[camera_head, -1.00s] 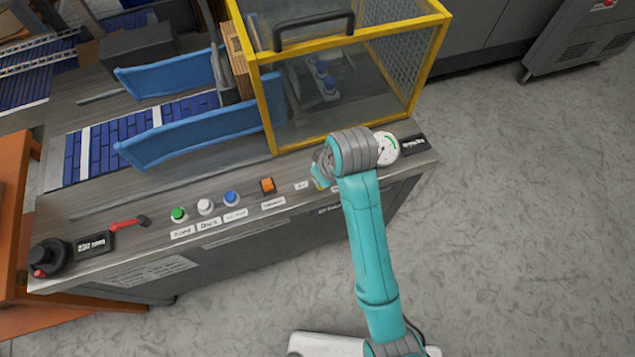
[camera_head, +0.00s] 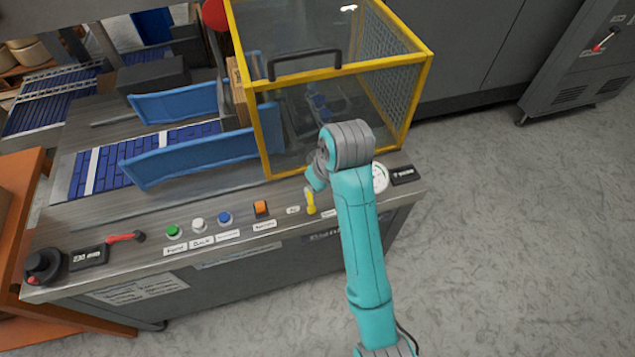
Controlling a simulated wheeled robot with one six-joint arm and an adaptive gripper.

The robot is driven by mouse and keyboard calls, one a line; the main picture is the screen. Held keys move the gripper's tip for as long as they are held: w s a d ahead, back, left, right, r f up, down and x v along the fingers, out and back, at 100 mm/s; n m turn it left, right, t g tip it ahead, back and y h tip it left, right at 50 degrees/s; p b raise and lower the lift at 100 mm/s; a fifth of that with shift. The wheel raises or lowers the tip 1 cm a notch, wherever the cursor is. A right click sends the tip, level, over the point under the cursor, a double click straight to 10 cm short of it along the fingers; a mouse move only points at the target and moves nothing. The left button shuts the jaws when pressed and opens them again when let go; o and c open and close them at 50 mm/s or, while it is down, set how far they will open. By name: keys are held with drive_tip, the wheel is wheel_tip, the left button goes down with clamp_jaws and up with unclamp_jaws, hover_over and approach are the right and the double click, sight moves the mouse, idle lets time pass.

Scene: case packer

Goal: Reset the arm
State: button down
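My teal arm (camera_head: 360,235) reaches up from the bottom of the head view to the machine's front panel. Its grey wrist joint (camera_head: 348,145) is in front of the lower part of the yellow-framed guard. A short teal wrist link (camera_head: 316,178) points down toward the panel. My gripper cannot be made out, so its fingers and anything in them are hidden. A small yellow handle (camera_head: 311,201) stands on the panel just below the wrist link; I cannot tell whether anything touches it.
The panel carries green (camera_head: 173,231), white (camera_head: 198,225) and blue (camera_head: 224,219) buttons, an orange switch (camera_head: 261,208), a red lever (camera_head: 124,238) and a round gauge (camera_head: 379,178). The clear guard (camera_head: 348,66) stands behind. Grey floor (camera_head: 500,230) is open at right.

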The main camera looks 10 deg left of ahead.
drive_tip(key=s+d+f+m+t, duration=0.2)
drive_tip(key=s+d+f, duration=0.35)
drive_tip(key=f, duration=0.25)
drive_tip(key=s+d+f+m+t, duration=0.2)
drive_tip(key=s+d+f, duration=0.2)
drive_tip(key=d+f, duration=0.3)
drive_tip(key=s+d+r+m+t+h, duration=0.1)
drive_tip(key=s+d+m+t, duration=0.15)
drive_tip(key=s+d, duration=0.45)
drive_tip(key=s+d+r+m+t+h, duration=0.1)
drive_tip(key=s+d+r+t, duration=0.2)
drive_tip(key=s, duration=0.9)
drive_tip(key=s+d+r+m+t+h, duration=0.1)
drive_tip(key=s+d+r+m+t, duration=0.1)
drive_tip(key=s+r, duration=0.8)
drive_tip(key=shift+s+d+r+t, duration=0.25)
drive_tip(key=shift+s+d+t, duration=0.15)
drive_tip(key=shift+d, duration=0.35)
idle(0.5)
